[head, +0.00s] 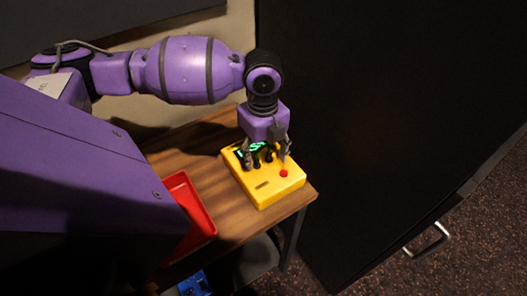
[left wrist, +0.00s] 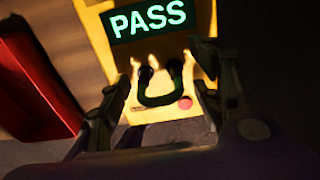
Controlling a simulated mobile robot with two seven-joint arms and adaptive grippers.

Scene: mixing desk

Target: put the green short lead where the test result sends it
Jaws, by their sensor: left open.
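The yellow tester (head: 265,192) sits on the wooden desk. Its screen (left wrist: 148,20) reads PASS in the left wrist view. The short lead (left wrist: 158,101), dark green in this light, is bent in a U with its dark plug ends at the tester's face below the screen. My left gripper (head: 267,160) is over the tester, pointing down. In the left wrist view its open fingers (left wrist: 160,78) stand on either side of the lead. I cannot tell whether they touch it. In the head view the gripper partly hides the lead and screen. My right gripper is not in view.
A red tray (head: 205,220) lies on the desk left of the tester, partly hidden by my body. A red button (head: 284,173) is on the tester. A blue thing (head: 195,284) is low at the bottom edge. A large black case (head: 390,110) stands right of the desk.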

